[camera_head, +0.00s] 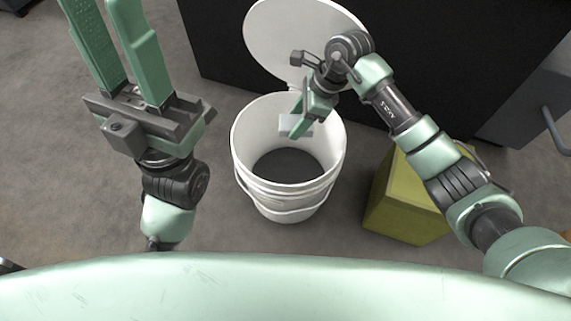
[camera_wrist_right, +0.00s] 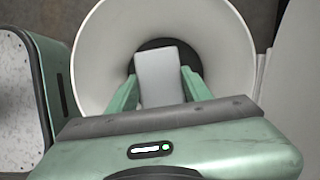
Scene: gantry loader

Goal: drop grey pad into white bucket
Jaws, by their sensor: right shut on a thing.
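The white bucket (camera_head: 265,187) stands upright on the floor, with its mouth open and a dark bottom inside. Its inner wall (camera_wrist_right: 100,65) fills much of the right wrist view. My right gripper (camera_head: 301,122) is over the bucket's mouth, pointing down into it. It is shut on the grey pad (camera_head: 291,127), a small light-grey flat piece. In the right wrist view the pad (camera_wrist_right: 160,72) sits between the two green fingers, against the bucket's opening. My left gripper (camera_head: 98,35) is at the upper left, its fingers apart with nothing between them.
The bucket's white round lid (camera_head: 282,42) stands raised behind the mouth. A yellow-green box (camera_head: 398,207) is on the floor right of the bucket, beneath my right arm. A black panel (camera_head: 215,50) is behind. The grey floor left of the bucket is clear.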

